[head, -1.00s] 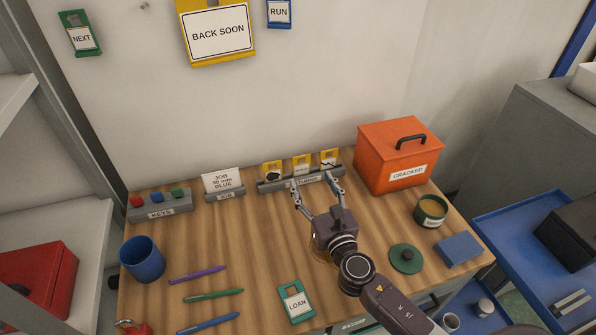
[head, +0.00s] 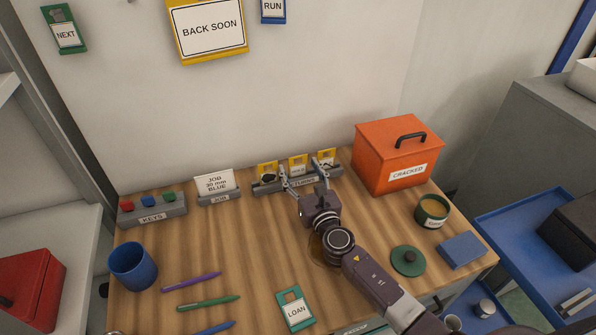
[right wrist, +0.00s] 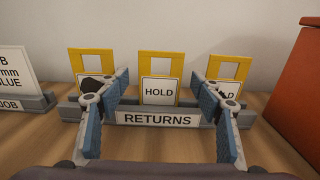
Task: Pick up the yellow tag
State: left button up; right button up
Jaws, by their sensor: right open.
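Three yellow tags stand in a grey rack labelled RETURNS (right wrist: 158,119) at the back of the wooden table. The middle tag (head: 298,160) reads HOLD and also shows in the right wrist view (right wrist: 159,63). The left tag (right wrist: 90,59) and right tag (right wrist: 230,66) are partly hidden by my fingers; each has something dark on its lower part. My right gripper (head: 303,178) is open and empty at the rack. In the right wrist view its fingers lie either side of the middle tag. I cannot tell how close the fingertips are. My left gripper is not in view.
An orange CRACKED box (head: 375,164) stands right of the rack, and a JOB card holder (head: 219,199) left of it. A blue cup (head: 133,268), pens, a green LOAN tag (head: 295,311) and a green tin (head: 432,212) are on the table. A yellow-framed BACK SOON sign (head: 208,54) hangs above.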

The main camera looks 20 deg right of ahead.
jog(key=shift+c, duration=0.3)
jog(key=c, duration=0.9)
jog(key=shift+r, duration=0.2)
jog(key=shift+r+p, duration=0.6)
jog(key=shift+r, duration=0.05)
notch_tip(320, 180, up, 18)
jog(key=p, duration=0.7)
jog(key=shift+r+p, duration=0.2)
jog(key=shift+p, duration=0.15)
